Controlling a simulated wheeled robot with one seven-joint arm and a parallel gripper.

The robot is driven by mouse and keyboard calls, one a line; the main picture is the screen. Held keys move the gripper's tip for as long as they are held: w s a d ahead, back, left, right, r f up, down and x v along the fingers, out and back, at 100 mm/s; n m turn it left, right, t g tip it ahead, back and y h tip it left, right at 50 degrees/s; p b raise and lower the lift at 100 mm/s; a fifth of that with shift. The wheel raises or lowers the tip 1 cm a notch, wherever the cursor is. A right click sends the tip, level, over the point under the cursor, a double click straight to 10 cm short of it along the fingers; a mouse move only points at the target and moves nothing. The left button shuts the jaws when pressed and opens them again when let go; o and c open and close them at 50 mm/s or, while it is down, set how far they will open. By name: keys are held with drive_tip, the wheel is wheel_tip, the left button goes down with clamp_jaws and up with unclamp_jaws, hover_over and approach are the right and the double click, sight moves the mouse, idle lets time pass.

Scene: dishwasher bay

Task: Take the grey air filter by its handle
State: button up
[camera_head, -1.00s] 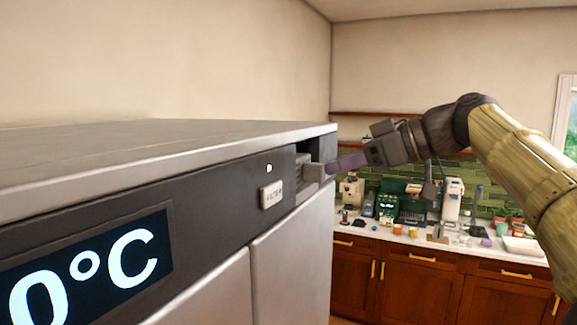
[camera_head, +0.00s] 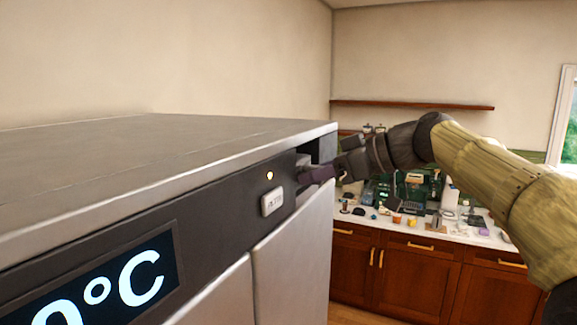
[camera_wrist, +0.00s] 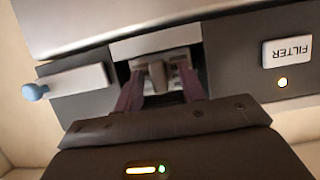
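The grey air filter (camera_head: 303,160) sits in a slot at the right end of the dishwasher's dark front panel. Its stubby handle (camera_wrist: 157,76) sticks out towards my wrist camera. My gripper (camera_head: 305,178) is at the slot, and its purple fingers hide part of the filter in the head view. In the wrist view, my gripper (camera_wrist: 158,82) has one finger on each side of the handle. Narrow gaps show between handle and fingers, so it appears open around the handle.
The panel (camera_head: 225,205) carries a FILTER label plate (camera_wrist: 288,51), a lit lamp (camera_wrist: 282,82) and a temperature display (camera_head: 100,285). In the wrist view, a grey bar with a blue ball (camera_wrist: 33,92) is left of the slot. A cluttered counter (camera_head: 440,236) stands behind.

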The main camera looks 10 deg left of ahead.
drive_tip(key=shift+c, duration=0.2)
clamp_jaws()
drive_tip(key=shift+r, duration=0.2)
drive_tip(key=shift+r+b, duration=0.4)
drive_tip(key=shift+r, duration=0.05)
drive_tip(key=s+d+b, duration=0.3)
drive_tip(key=d+b, duration=0.1)
drive_tip(key=d, duration=0.4)
drive_tip(key=s+d+b, duration=0.3)
drive_tip(key=d, duration=0.6)
drive_tip(key=shift+r+b, duration=0.15)
drive_tip(key=shift+b, duration=0.25)
